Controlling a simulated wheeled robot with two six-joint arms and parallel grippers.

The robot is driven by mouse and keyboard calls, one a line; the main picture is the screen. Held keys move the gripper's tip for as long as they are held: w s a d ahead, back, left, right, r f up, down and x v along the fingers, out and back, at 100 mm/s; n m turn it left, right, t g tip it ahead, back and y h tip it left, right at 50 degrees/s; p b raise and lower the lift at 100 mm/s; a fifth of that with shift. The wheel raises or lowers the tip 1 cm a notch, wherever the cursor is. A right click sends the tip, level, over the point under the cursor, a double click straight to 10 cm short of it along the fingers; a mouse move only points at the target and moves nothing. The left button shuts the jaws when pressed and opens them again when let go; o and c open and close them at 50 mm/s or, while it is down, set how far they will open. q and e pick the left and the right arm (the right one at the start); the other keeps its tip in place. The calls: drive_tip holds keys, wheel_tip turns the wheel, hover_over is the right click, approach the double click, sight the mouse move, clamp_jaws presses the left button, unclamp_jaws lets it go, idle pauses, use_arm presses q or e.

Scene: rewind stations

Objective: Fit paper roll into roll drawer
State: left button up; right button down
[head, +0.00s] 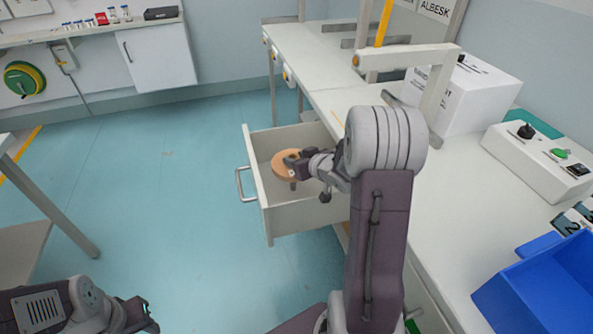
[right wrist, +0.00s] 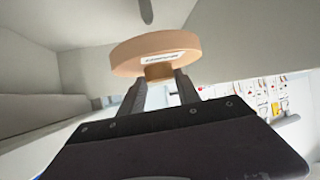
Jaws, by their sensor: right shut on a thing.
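The roll drawer (head: 307,217) is pulled out from the bench, with its handle (head: 243,184) at the left. The paper roll (head: 288,163), a flat tan disc, is within the drawer's outline in the head view. I cannot tell whether it touches the drawer floor. My right gripper (head: 297,168) is shut on the roll. In the right wrist view, its fingers (right wrist: 161,88) hold the short core stub under the roll (right wrist: 155,52), which has a white printed label. My left gripper (head: 142,312) is low at the left, its fingers too unclear to read.
The bench top (head: 455,230) runs along the right. On it are a white carton (head: 466,96), a control box (head: 540,160) with knob and buttons, and a blue bin (head: 545,285). Another table (head: 45,195) stands at the left edge. The teal floor between is clear.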

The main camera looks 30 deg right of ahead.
drive_tip(key=shift+f+b, duration=1.7)
drive_tip(key=shift+f, duration=0.8)
drive_tip(key=c, duration=0.9)
unclamp_jaws()
drive_tip(key=shift+o, duration=0.2)
drive_tip(key=shift+r+p, duration=0.3)
drive_tip(key=shift+r, duration=0.05)
drive_tip(key=shift+r+p, duration=0.45)
drive_tip(key=shift+r, duration=0.15)
drive_tip(key=v, duration=1.1)
drive_tip(key=shift+s+f, duration=0.15)
drive_tip(key=shift+s, duration=0.35)
